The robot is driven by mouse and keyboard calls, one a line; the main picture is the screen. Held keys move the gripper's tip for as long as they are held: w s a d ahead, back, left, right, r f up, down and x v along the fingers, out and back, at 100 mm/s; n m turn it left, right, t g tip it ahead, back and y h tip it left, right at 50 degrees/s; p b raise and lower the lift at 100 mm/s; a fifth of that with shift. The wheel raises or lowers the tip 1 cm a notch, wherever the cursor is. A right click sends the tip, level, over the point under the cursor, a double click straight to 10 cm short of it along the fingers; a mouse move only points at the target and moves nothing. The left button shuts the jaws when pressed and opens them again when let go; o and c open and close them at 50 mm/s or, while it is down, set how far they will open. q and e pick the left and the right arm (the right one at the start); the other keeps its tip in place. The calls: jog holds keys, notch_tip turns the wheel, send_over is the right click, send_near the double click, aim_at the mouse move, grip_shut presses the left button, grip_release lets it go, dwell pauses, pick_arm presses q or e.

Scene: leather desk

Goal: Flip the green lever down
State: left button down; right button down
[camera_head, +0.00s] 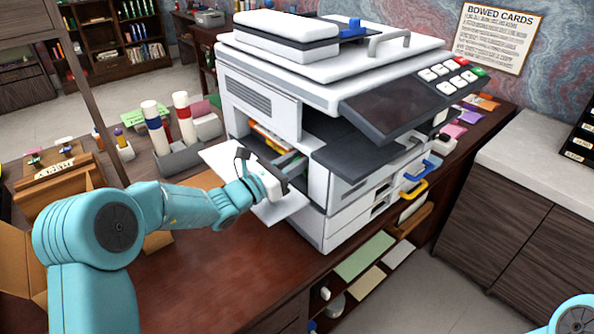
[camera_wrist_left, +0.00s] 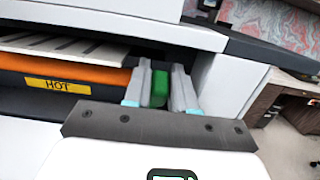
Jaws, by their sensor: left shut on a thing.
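The green lever (camera_wrist_left: 160,88) stands inside the opened printer, just right of an orange roller (camera_wrist_left: 60,78) with a yellow HOT label. My left gripper (camera_wrist_left: 162,92) has its two grey fingers on either side of the lever, shut on it. The lever looks roughly upright in the wrist view, and its lower end is hidden behind the gripper's dark bar. In the head view my left gripper (camera_head: 266,176) reaches in at the printer's open side, and the lever is too hidden to make out. My right gripper is outside the views; only part of that arm shows at bottom right.
The white printer (camera_head: 258,98) stands on a dark red-brown desk (camera_head: 205,290), its white side door (camera_head: 222,162) folded open. Blue (camera_head: 431,163) and yellow (camera_head: 413,187) handles are on its front. A grey holder with tubes (camera_head: 185,155) stands left of it. Bare desk lies in front.

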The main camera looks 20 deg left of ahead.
pick_arm(q)
jog(key=c, duration=1)
grip_release()
jog(key=shift+s+a, duration=0.1)
jog(key=shift+s, duration=0.05)
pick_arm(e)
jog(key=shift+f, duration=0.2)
pick_arm(q)
jog(key=shift+a+f, duration=0.1)
jog(key=b+v, duration=0.2)
jog(key=v, duration=1.4)
jog(key=shift+s, duration=0.15)
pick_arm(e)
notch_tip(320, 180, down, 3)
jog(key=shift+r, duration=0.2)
